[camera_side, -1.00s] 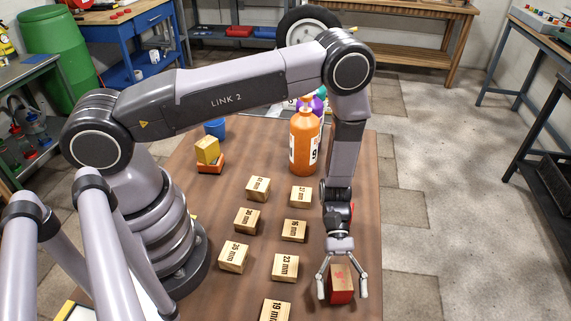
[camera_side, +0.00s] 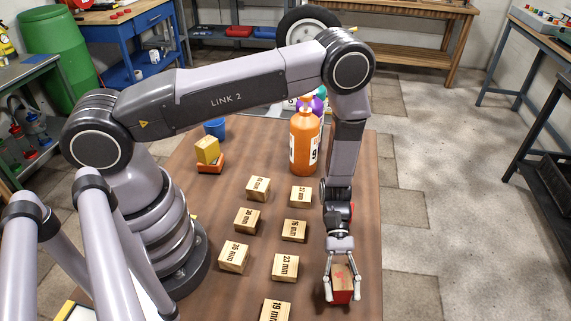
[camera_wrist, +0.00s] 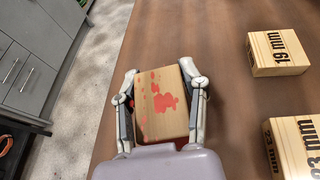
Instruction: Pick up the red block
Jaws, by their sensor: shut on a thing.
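The red block (camera_side: 342,285) is at the right edge area of the wooden table, low in the side view. Its top is bare wood with red paint marks, and its front side is red. My gripper (camera_side: 342,292) points down over it with its two fingers shut on opposite sides of the block. In the wrist view the block (camera_wrist: 161,103) lies between the fingers of my gripper (camera_wrist: 162,95), with the painted top facing the camera. The block appears to rest on the table.
Several wooden blocks with mm labels stand left of my gripper, the closest being the 23 mm block (camera_side: 285,267) and the 19 mm block (camera_side: 275,310). An orange bottle (camera_side: 305,141) stands farther back. The table edge (camera_side: 381,240) is close on the right.

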